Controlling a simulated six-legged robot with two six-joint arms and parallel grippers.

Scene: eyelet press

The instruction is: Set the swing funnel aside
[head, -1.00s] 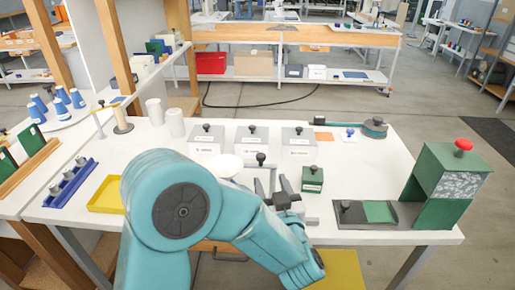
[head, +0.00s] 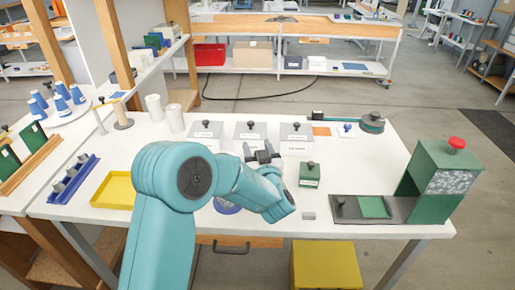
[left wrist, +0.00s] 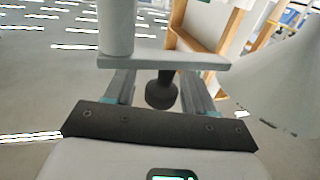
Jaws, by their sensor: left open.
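The swing funnel shows close up in the left wrist view: a pale bar (left wrist: 165,61), a white post (left wrist: 117,27), a dark round knob (left wrist: 161,93) and a large white curved surface (left wrist: 275,75) at the right that looks like its cone. My left gripper (left wrist: 160,88) is open, its fingers on either side of the knob; I cannot tell whether they touch it. In the head view my left gripper (head: 262,154) is in front of the grey boxes, and my arm hides most of the funnel. My right gripper is not in view.
Grey lidded boxes (head: 250,133) stand behind the gripper. A small green box (head: 309,176) and a green press with a red knob (head: 437,172) stand to the right. A yellow tray (head: 113,190) lies at left. White table (head: 365,165) is bare between the boxes and press.

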